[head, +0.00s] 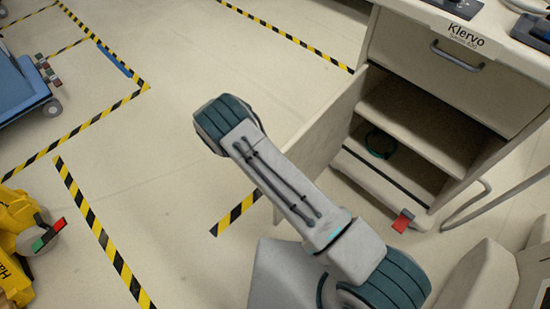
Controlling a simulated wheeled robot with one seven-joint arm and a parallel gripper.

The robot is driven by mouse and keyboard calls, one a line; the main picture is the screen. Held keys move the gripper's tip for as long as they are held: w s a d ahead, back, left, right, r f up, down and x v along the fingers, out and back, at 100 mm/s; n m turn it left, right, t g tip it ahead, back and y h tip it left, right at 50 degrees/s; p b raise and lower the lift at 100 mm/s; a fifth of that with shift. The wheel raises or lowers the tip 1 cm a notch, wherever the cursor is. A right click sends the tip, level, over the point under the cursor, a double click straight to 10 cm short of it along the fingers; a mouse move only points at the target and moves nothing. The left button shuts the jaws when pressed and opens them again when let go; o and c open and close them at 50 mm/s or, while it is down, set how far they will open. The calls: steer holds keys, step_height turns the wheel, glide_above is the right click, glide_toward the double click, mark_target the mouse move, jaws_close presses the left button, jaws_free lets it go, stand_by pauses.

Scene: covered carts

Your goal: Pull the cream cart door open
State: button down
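The cream cart (395,45) stands at the upper right. Its door (318,140) stands swung well out to the left, and the lower compartment with its shelf (415,125) is exposed. The door's lower part is covered by my arm, which crosses the middle of the view from the bottom right to the upper left. No door handle can be seen. My gripper is not visible, so whether it touches the door cannot be told.
A closed drawer with a grey handle (457,58) is above the compartment. A dark green ring (380,143) lies inside. A red pedal (403,220) sticks out at the cart's foot. A blue cart (20,85) and yellow equipment (15,240) stand left. Open striped floor lies between.

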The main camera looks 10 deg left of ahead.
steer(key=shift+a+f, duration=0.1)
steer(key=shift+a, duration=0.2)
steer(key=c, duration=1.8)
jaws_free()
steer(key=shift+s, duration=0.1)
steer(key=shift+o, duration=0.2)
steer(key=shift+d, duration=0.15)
